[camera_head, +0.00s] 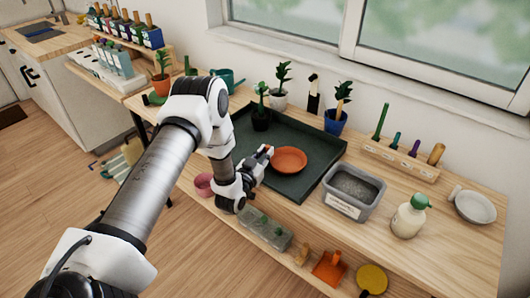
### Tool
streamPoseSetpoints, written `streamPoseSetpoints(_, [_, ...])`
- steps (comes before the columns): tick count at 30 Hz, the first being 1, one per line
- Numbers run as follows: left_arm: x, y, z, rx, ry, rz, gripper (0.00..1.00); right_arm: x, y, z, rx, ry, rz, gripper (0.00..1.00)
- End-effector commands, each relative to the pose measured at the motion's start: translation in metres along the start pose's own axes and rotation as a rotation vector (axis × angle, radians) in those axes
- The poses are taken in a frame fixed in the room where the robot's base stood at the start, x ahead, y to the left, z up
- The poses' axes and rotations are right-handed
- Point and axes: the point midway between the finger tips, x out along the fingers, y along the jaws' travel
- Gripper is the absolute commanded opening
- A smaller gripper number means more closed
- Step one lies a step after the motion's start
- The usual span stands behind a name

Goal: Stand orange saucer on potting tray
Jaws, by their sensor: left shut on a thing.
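The orange saucer (289,159) is a shallow round dish. It is over the dark green potting tray (310,185), in its middle part. My left gripper (268,153) is at the saucer's left edge and is shut on its rim. The saucer looks about level; I cannot tell whether its underside touches the tray. The arm link hides part of the tray's left side. My right gripper is not in view.
A black pot with a plant (261,118) stands at the tray's back left. A blue pot (337,121) stands behind. A pink pot (204,184) is near the front edge.

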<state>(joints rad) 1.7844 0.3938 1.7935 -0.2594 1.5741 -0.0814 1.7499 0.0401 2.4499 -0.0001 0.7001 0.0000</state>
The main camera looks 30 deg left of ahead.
Motion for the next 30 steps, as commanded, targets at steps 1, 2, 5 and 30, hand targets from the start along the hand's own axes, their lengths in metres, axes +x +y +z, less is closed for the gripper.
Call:
streamPoseSetpoints(1, [0.000, 0.000, 0.000, 0.000, 0.001, 0.000, 0.00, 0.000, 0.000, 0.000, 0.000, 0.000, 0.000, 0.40])
streamPoseSetpoints(2, [0.000, 0.000, 0.001, 0.000, 0.001, 0.000, 0.00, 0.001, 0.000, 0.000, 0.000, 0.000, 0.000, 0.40])
streamPoseSetpoints(5, [0.000, 0.000, 0.005, 0.000, 0.001, 0.000, 0.00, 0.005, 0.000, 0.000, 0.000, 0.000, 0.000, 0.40])
streamPoseSetpoints(30, [-0.089, -0.001, 0.002, -0.002, -0.004, -0.002, 0.42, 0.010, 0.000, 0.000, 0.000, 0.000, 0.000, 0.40])
